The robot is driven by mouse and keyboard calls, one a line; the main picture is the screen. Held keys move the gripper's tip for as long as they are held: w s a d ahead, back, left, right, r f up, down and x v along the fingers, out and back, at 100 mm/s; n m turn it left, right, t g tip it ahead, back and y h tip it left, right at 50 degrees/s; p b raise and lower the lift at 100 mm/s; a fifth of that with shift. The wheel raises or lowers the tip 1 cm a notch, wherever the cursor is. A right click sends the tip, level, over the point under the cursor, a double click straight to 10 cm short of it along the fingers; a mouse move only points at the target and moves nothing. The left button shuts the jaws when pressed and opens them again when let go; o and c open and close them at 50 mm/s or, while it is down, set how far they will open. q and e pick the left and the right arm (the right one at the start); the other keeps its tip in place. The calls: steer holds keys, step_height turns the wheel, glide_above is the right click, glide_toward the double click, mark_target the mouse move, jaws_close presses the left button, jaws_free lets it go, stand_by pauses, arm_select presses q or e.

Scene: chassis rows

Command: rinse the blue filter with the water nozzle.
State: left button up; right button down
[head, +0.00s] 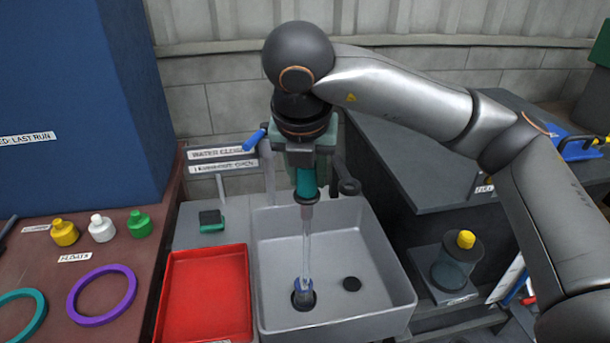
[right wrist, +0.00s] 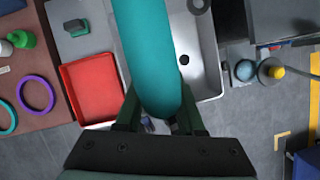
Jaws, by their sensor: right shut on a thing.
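My right gripper (head: 305,168) is shut on the teal water nozzle (head: 307,186), pointing down above the grey sink (head: 380,262). The nozzle fills the middle of the right wrist view (right wrist: 150,55), between the green fingers. A clear stream of water (head: 307,240) runs from its tip down to the blue filter (head: 302,284). The filter stands in a dark round holder (head: 303,301) on the sink floor. In the right wrist view the filter is mostly hidden behind the nozzle and gripper. My left gripper is not in view.
A red tray (head: 207,290) lies left of the sink, with a green-and-black block (head: 211,221) behind it. Yellow, white and green bottles and a purple ring (head: 102,294) are on the brown table. A yellow-topped jar (head: 456,262) stands right of the sink.

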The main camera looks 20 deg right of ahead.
steer(key=shift+w+d, duration=0.25)
steer(key=shift+d, duration=0.05)
steer(key=shift+w+a, duration=0.1)
steer(key=shift+w+a, duration=0.3)
steer(key=shift+w, duration=0.15)
stand_by(1.1)
